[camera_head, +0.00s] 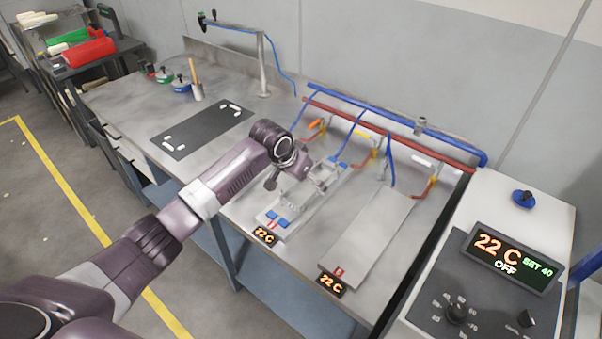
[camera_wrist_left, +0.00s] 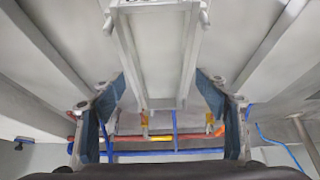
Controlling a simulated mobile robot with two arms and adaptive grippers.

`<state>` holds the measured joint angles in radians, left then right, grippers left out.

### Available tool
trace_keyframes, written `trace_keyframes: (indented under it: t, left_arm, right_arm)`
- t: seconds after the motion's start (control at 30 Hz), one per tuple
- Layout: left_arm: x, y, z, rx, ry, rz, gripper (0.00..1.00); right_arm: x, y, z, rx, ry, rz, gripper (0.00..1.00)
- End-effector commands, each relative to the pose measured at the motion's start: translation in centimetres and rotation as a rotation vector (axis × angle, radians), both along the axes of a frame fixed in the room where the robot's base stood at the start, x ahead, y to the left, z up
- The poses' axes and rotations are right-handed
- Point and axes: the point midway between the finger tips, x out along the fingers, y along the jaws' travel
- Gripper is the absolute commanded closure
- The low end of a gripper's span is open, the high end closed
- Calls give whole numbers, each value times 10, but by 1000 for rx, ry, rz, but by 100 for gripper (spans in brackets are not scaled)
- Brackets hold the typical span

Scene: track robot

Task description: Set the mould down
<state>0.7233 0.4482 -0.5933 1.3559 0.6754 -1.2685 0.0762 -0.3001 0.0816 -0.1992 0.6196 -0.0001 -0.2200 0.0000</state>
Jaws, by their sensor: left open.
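The mould, a pale grey metal frame, lies on the left heating plate (camera_head: 268,211); in the wrist view the mould (camera_wrist_left: 153,20) runs up between my fingers. In the head view it is small and partly hidden by my gripper. My left gripper (camera_head: 298,182) is low over this plate, its fingers around the mould's near part. In the wrist view the left gripper (camera_wrist_left: 160,92) is open, with blue-grey pads on both sides of the mould and gaps visible. Whether the mould rests flat is hard to tell. My right gripper is not in view.
The right plate (camera_head: 372,236) is bare, with a 22 C display (camera_head: 332,284) at its front. Red and blue pipes (camera_head: 400,140) run behind. A dark mat (camera_head: 203,130) with white corner marks lies left. A control box (camera_head: 505,258) reading 22 C, OFF stands right.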

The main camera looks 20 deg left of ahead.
Motion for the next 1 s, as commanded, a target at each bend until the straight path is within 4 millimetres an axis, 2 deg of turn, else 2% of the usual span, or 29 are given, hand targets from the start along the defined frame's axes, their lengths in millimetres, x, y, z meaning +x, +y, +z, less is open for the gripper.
trace_keyframes:
  t: [0.5, 0.7, 1.0]
  left_arm:
    - [-44, 16, 83, 1, -5, 0, 32]
    - [-51, 18, 94, 0, 0, -1, 32]
    - [-51, 18, 95, 0, 0, -1, 32]
  right_arm:
    - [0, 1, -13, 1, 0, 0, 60]
    - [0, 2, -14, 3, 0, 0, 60]
    - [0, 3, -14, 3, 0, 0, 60]
